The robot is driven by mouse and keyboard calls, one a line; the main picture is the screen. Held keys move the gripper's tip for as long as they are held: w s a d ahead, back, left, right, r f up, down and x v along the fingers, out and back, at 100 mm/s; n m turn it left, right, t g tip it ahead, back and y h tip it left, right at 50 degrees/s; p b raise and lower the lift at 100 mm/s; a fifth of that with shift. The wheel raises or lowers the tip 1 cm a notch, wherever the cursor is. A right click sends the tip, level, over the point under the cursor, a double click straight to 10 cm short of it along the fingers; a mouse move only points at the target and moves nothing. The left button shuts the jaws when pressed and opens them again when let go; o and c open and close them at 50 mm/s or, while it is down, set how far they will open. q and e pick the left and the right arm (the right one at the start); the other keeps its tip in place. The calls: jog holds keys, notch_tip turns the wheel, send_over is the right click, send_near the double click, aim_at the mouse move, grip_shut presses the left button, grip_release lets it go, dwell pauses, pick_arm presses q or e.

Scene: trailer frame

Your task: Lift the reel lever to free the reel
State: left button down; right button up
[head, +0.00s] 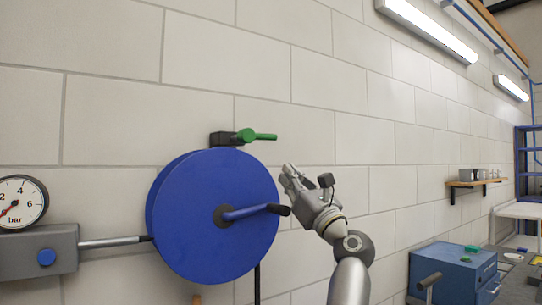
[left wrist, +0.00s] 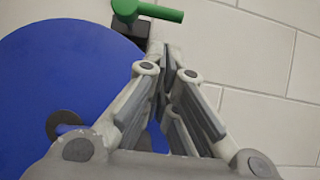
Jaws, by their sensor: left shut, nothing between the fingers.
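The blue reel (head: 190,220) is a large disc on the wall, with a crank handle (head: 250,211) sticking out from its hub. The green reel lever (head: 260,136) sits just above the reel's upper right, on a black block (head: 221,139), and points right, about level. In the left wrist view the lever (left wrist: 155,11) is at the top, beyond the fingertips. My left gripper (head: 287,172) is shut and empty, right of the reel and below the lever, apart from the lever. It also shows in the left wrist view (left wrist: 165,52). My right gripper is not in view.
A pressure gauge (head: 20,201) and grey box (head: 40,252) are left of the reel, joined to it by a pipe (head: 112,242). A blue cabinet (head: 452,272) stands at lower right. A small wall shelf (head: 478,183) is farther off. The wall right of the lever is bare.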

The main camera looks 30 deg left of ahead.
aim_at(259, 137)
pick_arm(q)
jog(key=shift+w, duration=0.1)
jog(key=shift+w+a+r, duration=0.1)
jog(key=shift+a+r, duration=0.15)
jog(key=shift+r, duration=0.05)
jog(key=p+x, duration=0.5)
jog(key=x, duration=0.4)
jog(key=shift+a, duration=0.15)
